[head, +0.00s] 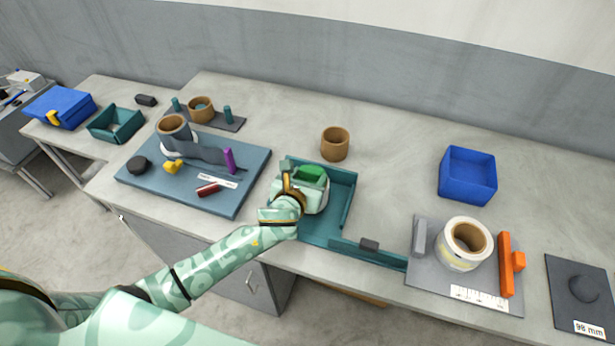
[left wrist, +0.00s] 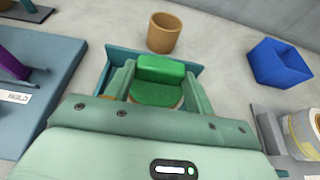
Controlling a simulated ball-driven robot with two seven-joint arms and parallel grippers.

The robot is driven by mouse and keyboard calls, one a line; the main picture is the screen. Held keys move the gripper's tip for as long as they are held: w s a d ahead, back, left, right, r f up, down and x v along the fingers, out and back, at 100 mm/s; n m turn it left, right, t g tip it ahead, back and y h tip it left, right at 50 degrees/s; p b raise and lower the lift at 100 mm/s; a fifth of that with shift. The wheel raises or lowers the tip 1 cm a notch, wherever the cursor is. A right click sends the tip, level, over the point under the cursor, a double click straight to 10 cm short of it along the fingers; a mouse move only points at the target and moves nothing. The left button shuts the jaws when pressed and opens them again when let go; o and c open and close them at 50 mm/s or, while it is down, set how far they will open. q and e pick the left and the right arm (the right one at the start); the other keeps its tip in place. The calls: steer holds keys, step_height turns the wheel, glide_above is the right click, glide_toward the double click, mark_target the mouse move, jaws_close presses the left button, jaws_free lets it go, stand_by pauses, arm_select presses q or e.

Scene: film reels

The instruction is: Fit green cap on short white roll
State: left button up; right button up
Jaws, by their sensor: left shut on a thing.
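The green cap (head: 313,173) is between the fingers of my left gripper (head: 303,182), which is shut on it. In the left wrist view the green cap (left wrist: 158,80) shows as a raised bar over a green face, with a finger on each side. The short white roll (head: 319,201) stands in the teal tray (head: 347,203), directly under the cap and partly hidden by my gripper. I cannot tell whether the cap is fully seated on the roll or slightly above it. My right gripper is not in view.
A brown cardboard ring (head: 335,144) stands behind the tray. A blue bin (head: 467,175) and a wide roll (head: 462,243) on a grey plate are to the right. A blue board (head: 231,200) with a roll and small tools lies to the left. The table behind the tray is mostly clear.

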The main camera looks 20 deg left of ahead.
arm_select(q)
steer(key=shift+p, duration=0.3)
steer(key=shift+f+b, duration=0.4)
steer(key=shift+f, duration=0.15)
stand_by(0.3)
steer(key=o, duration=0.7)
steer(key=shift+s, duration=0.1)
steer(key=p+v, duration=0.7)
steer(key=v, duration=0.4)
stand_by(0.4)
